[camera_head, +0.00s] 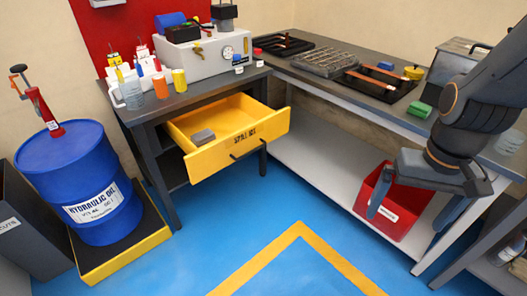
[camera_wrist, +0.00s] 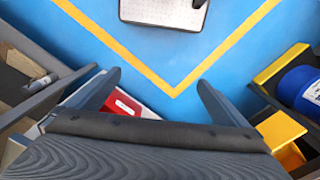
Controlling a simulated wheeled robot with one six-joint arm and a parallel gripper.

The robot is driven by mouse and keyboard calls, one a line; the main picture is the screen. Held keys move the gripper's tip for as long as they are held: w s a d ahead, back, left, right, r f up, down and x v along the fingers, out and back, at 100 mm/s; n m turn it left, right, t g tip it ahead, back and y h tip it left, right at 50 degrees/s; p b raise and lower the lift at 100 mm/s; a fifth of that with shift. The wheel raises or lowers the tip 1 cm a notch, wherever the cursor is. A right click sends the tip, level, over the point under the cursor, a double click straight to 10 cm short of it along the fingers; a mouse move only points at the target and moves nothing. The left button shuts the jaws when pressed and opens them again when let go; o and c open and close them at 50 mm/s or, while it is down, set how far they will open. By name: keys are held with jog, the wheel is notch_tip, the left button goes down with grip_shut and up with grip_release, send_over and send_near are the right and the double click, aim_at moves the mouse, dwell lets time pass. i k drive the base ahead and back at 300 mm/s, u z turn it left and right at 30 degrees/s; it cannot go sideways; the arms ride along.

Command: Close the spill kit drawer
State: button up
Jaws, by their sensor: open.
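The yellow spill kit drawer (camera_head: 215,153) is pulled out from under the dark workbench at the left in the head view. Its front bears a black label and a dark bar handle (camera_head: 248,150). A grey block (camera_head: 203,137) lies inside it. In the wrist view a yellow piece at the lower right looks like the drawer (camera_wrist: 282,132), partly hidden by my gripper. My gripper (camera_head: 405,224) is open and empty, pointing down at the right, well apart from the drawer. Its two spread fingers also show in the wrist view (camera_wrist: 158,79).
A red bin (camera_head: 388,205) stands on the lower shelf of the right bench, behind my gripper. A blue oil drum (camera_head: 80,180) stands on a yellow-edged pallet (camera_head: 127,250) at the left. The blue floor (camera_head: 290,210) before the drawer is clear.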

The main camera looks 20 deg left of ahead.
aim_at(242, 126)
jog(key=u, duration=0.75)
